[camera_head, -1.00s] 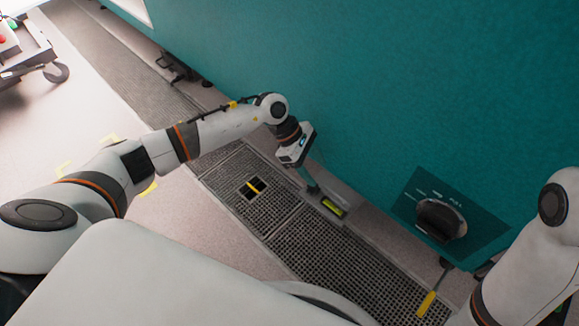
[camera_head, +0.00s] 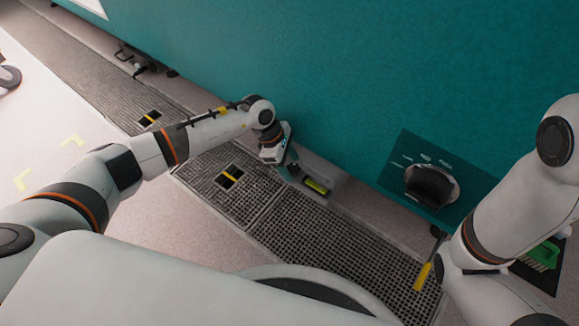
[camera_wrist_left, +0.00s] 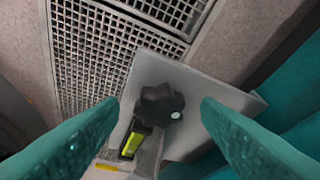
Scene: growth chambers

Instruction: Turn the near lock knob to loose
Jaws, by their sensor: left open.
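A black lobed knob (camera_wrist_left: 161,104) with a small white dot sits on a light grey bracket (camera_wrist_left: 195,82) in the left wrist view. My left gripper (camera_wrist_left: 160,108) is open, with one teal finger on each side of the knob in the picture. I cannot tell whether the fingers touch it. In the head view, my left gripper (camera_head: 291,172) points down at the grey bracket (camera_head: 328,178) at the foot of the teal wall, and the knob itself is hidden or too small to see. My right arm stands at the right; its gripper is out of view.
A yellow-green level vial (camera_head: 316,186) is by the bracket. A teal panel with a large black dial (camera_head: 431,185) is on the wall to the right. A yellow-handled tool (camera_head: 423,276) and a green brush (camera_head: 545,256) are near my right arm. Floor grating (camera_head: 330,245) runs alongside.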

